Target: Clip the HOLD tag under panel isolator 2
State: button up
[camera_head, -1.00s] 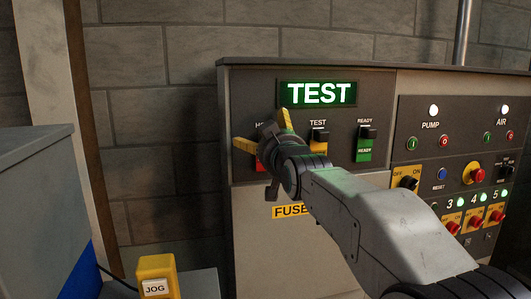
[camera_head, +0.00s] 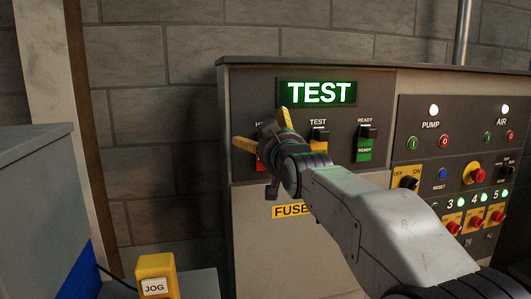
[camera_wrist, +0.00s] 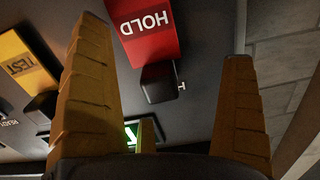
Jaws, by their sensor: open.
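The red HOLD tag (camera_wrist: 147,32) hangs from a black clip (camera_wrist: 160,82) on the dark panel in the wrist view. In the head view only a red sliver of it (camera_head: 260,163) shows beside my gripper. My gripper (camera_head: 265,131) is open at the panel's left end, its yellow fingers apart. In the wrist view the fingers lie on either side of the tag and clip; I cannot tell whether they touch. Isolators 3 (camera_head: 452,226), 4 (camera_head: 474,220) and 5 (camera_head: 495,214) show at the right, with red knobs on yellow plates. Isolator 2 is not visible; my arm covers that area.
The yellow TEST tag (camera_wrist: 25,62) and green READY tag (camera_head: 364,150) hang beside HOLD. A lit TEST display (camera_head: 318,93) is above. A yellow JOG box (camera_head: 155,270) stands lower left. A red knob on yellow (camera_head: 474,173) sticks out above the isolators.

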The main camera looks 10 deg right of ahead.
dwell(0.3)
jog(key=shift+r, duration=0.1)
grip_shut()
jog(key=shift+s, duration=0.1)
dwell(0.8)
jog(key=shift+s+a+b, duration=0.1)
jog(key=shift+s+b, duration=1.6)
jog(key=shift+s, duration=1.1)
jog(key=shift+s, duration=0.1)
